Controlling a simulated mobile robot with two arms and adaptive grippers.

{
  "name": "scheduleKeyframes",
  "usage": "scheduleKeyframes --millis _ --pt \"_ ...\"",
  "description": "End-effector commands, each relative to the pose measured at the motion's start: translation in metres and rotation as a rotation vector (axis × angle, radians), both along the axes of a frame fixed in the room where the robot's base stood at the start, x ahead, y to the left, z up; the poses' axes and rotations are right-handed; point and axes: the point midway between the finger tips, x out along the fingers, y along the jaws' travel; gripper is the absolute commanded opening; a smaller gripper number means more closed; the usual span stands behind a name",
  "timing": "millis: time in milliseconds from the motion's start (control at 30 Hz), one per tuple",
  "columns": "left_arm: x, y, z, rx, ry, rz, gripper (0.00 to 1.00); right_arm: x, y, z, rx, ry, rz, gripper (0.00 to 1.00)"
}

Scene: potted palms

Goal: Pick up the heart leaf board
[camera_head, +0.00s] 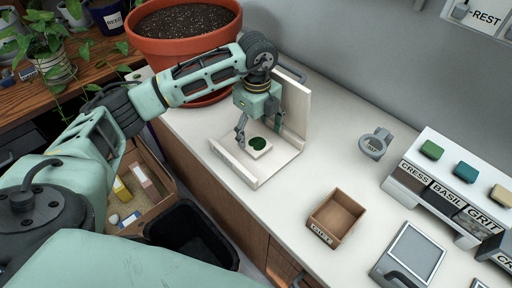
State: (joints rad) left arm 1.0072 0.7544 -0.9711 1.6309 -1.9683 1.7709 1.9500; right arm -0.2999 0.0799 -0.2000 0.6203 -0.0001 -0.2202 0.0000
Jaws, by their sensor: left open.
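The heart leaf board (257,149) is a small pale square with a dark green leaf shape on it. It sits on a cream stand (262,178) with a low rim and an upright back panel, on the white counter. My left gripper (258,138) points down over the board, its fingers spread to either side. The fingers look open; whether they touch the board cannot be told. My right gripper is not in view.
A small brown box (336,217) and a grey ring-shaped object (374,144) stand to the right. A labelled rack (450,185) stands farther right, near a grey-screened device (409,256). A large terracotta pot (185,52) stands behind my left arm. The counter between stand and box is clear.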

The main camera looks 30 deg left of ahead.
Motion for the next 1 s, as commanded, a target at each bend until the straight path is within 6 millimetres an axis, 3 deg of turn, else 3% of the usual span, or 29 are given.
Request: scheduleKeyframes --millis 267,567,1000 --pt "-0.001 0.003 -0.043 -0.001 0.001 -0.001 0.77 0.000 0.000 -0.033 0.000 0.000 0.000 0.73" --pt "-0.001 0.002 -0.044 -0.001 0.000 -0.001 0.76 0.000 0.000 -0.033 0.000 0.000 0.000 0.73" --pt "-0.001 0.002 -0.044 -0.001 0.000 -0.001 0.37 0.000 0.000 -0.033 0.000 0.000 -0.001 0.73"
